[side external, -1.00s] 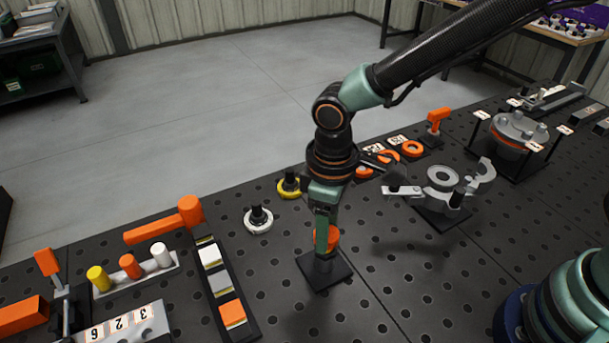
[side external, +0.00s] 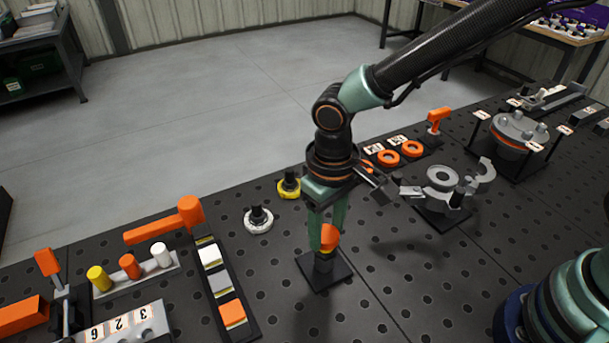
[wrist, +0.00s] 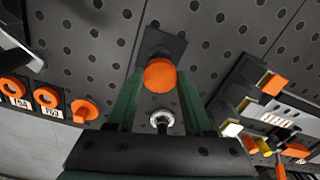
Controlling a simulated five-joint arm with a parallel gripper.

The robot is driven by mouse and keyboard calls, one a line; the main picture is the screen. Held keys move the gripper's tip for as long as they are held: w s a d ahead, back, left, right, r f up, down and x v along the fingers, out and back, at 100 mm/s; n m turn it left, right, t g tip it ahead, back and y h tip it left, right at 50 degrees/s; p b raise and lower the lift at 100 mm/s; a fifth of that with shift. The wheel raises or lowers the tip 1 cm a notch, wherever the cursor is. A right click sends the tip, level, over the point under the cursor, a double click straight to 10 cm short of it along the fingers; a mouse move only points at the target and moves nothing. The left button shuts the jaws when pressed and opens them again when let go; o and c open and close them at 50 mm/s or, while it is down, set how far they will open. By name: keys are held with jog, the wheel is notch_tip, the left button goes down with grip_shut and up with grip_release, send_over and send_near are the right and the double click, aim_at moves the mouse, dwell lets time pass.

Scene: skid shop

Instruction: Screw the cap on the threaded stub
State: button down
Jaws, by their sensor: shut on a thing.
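The orange cap (side external: 329,238) sits on top of the dark stub (side external: 323,262), upright on a square black base plate (side external: 340,273). A thin yellow band shows under the cap. My gripper (side external: 328,240) points down from above, with its green fingers shut on the sides of the cap. In the wrist view the orange cap (wrist: 160,75) lies between the fingertips of my gripper (wrist: 160,88), in front of the black plate (wrist: 165,43). The stub's thread is too small to make out, and the cap hides its top.
A white ring with a black knob (side external: 258,221) and a yellow one (side external: 289,187) stand behind left. A block rack (side external: 245,326) lies left. A grey clamp fixture (side external: 440,180) stands right, with orange rings (side external: 412,149) behind. Perforated bench right of the plate is clear.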

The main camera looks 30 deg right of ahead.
jog(key=shift+m, duration=1.8)
grip_release()
jog(key=shift+r, duration=3.5)
jog(key=s+d+r+t, duration=0.1)
jog(key=d+r, duration=0.3)
jog(key=d, duration=0.8)
jog(key=s+d+r+t, duration=0.1)
jog(key=d+r+t, duration=0.3)
jog(key=d, duration=0.8)
jog(key=shift+s+r+n+t, duration=0.25)
jog(key=shift+r+n+t, duration=0.05)
jog(key=shift+r, duration=0.25)
